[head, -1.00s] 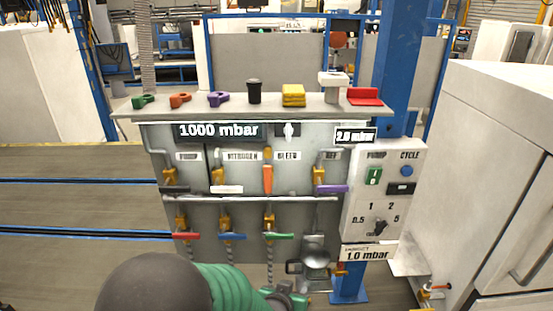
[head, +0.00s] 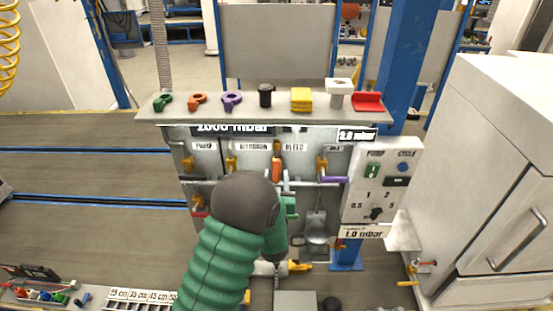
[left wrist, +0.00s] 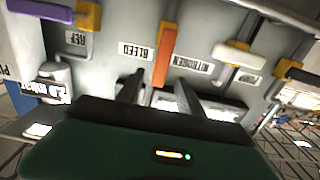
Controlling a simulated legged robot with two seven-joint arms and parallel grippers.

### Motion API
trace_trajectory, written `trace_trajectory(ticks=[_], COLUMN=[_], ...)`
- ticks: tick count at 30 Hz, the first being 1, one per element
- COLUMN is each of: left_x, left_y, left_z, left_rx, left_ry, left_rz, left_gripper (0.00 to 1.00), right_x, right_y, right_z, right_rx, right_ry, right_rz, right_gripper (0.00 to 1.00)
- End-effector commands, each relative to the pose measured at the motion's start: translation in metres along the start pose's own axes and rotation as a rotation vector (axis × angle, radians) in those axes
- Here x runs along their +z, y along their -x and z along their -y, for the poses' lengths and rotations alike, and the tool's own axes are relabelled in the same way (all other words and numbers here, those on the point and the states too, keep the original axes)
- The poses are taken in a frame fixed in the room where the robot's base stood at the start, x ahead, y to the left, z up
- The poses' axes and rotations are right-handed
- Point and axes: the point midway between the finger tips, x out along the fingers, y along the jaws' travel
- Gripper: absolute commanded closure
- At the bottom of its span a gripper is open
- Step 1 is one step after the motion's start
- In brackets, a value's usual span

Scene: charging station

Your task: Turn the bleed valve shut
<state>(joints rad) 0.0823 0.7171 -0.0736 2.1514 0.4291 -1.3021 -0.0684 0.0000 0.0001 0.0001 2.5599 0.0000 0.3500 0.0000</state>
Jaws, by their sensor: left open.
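In the left wrist view the open fingers (left wrist: 158,92) point at the panel, one on each side of the handle's free end in the picture. I cannot tell whether they touch it. My right gripper is not in view.
A white nitrogen handle (left wrist: 240,54) and a purple REF handle (head: 334,180) flank the bleed valve. The shelf (head: 210,115) above holds loose coloured handles and caps. The pump control box (head: 378,192) stands at the right, beside a white cabinet (head: 480,170).

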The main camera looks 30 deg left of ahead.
Motion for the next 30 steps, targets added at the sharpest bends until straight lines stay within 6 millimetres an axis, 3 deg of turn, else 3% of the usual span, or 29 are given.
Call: trace_trajectory(ticks=[1,7,18,27,30], left_x=[-0.005,-0.003,0.000,0.000,0.000], left_y=[-0.013,-0.048,-0.057,-0.057,-0.057], left_z=[0.001,0.001,0.000,0.000,0.000], left_rx=[-0.002,-0.001,0.001,0.001,0.001], left_ry=[0.000,0.000,0.000,0.001,0.000], left_rz=[-0.001,0.000,0.000,0.000,0.000], left_gripper=[0.56,0.56,0.58,0.97,1.00], right_x=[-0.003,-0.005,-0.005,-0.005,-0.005], right_y=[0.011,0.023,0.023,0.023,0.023], right_z=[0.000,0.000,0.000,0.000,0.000], right_rx=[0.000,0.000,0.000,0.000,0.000], right_ry=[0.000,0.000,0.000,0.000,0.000], right_rz=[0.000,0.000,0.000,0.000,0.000], right_gripper=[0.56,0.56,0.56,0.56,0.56])
